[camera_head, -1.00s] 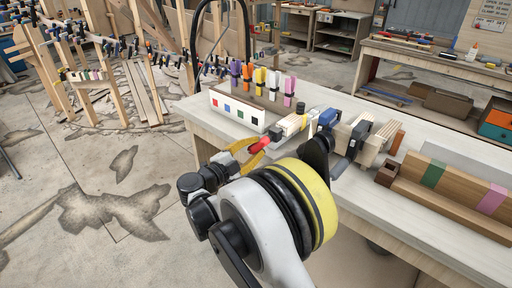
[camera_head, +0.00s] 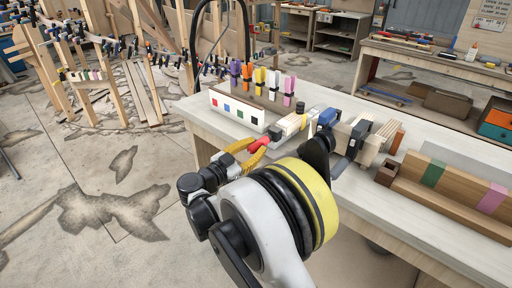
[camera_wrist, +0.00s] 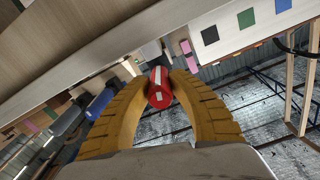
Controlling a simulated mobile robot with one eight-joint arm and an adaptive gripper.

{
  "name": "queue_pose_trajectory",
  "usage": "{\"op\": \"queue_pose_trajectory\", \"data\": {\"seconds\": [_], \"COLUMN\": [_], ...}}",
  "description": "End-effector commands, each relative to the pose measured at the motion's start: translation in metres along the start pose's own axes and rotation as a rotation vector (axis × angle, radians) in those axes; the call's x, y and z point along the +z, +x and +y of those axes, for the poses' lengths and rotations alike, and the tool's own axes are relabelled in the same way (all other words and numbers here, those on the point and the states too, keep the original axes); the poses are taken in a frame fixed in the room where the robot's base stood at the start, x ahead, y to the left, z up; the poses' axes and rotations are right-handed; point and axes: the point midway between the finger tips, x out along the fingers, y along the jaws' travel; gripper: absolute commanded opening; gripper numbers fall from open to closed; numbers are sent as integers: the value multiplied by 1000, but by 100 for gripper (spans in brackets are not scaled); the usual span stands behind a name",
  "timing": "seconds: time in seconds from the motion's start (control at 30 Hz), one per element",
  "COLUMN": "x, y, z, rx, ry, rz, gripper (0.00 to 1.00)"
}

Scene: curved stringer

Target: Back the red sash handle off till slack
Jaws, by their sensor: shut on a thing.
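The clamp's far end is partly hidden behind my arm in the head view.
A white box with coloured squares (camera_head: 232,112) stands beside the clamp, with several coloured small clamps behind it. Dark clamps on wood blocks (camera_head: 357,136) and a long brown beam with green and pink bands (camera_head: 450,190) lie to the right.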

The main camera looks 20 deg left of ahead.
Motion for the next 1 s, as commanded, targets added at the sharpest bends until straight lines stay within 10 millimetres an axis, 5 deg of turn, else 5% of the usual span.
{"op": "queue_pose_trajectory", "data": {"seconds": [0.63, 0.67, 0.73, 1.0], "x": [-1, -1, -1, 0], "y": [0, 0, 0, 0], "z": [0, 0, 0, 0], "rx": [-1, -1, 0, 0], "ry": [-55, -55, -54, -54], "rz": [1, 1, 1, 0], "gripper": [0, 27, 47, 47]}}
